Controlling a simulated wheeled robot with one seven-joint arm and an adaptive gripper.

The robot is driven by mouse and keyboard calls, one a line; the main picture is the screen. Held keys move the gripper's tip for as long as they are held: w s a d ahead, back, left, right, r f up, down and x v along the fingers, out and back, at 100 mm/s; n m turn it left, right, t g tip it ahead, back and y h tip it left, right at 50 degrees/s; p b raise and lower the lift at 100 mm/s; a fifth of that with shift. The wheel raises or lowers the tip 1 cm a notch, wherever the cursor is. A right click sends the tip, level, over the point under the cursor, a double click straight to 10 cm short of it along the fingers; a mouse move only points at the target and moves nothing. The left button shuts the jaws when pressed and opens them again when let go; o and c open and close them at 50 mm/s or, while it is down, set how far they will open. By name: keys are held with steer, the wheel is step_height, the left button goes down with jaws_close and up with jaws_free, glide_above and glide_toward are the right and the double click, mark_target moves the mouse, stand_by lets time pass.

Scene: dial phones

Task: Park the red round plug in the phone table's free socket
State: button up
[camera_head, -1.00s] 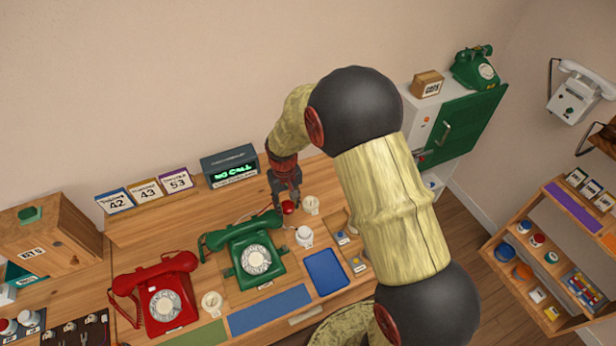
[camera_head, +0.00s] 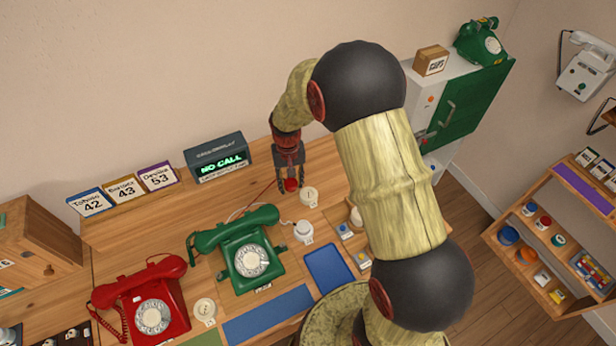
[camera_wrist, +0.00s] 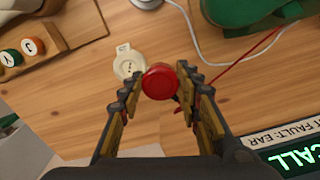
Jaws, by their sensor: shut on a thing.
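The red round plug (camera_wrist: 160,82) is between my gripper's fingertips (camera_wrist: 160,95), held over the bare wood of the phone table. A thin red cord trails from it. In the head view the plug (camera_head: 291,185) shows at the tip of my gripper (camera_head: 290,180), near the back of the table. A cream round socket (camera_wrist: 127,64) with a small tab lies just beside the plug in the wrist view, with its face clear; it also shows in the head view (camera_head: 309,196). A white plug (camera_head: 303,231) stands in another spot in front. I cannot tell the plug's height above the table.
The green phone (camera_head: 243,247) stands left of my gripper, the red phone (camera_head: 148,300) further left. Another cream socket (camera_head: 205,310) lies between them. The NO CALL display (camera_head: 218,158) stands close behind left. A blue tray (camera_head: 328,268) and small buttons (camera_head: 345,231) lie in front right.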

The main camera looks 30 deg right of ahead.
steer(key=shift+s+d+f+m+b, duration=0.1)
steer(key=shift+d+f+m+b, duration=1.1)
steer(key=shift+d+f, duration=0.4)
steer(key=shift+s+d+f+m+b, duration=0.1)
steer(key=shift+d+f+m+b, duration=0.9)
steer(key=shift+d+f+b, duration=0.4)
steer(key=shift+f, duration=0.2)
steer(key=shift+p, duration=0.55)
steer(key=shift+f+b, duration=0.35)
steer(key=shift+f, duration=0.3)
steer(key=o, duration=1.1)
step_height(320, 180, up, 12)
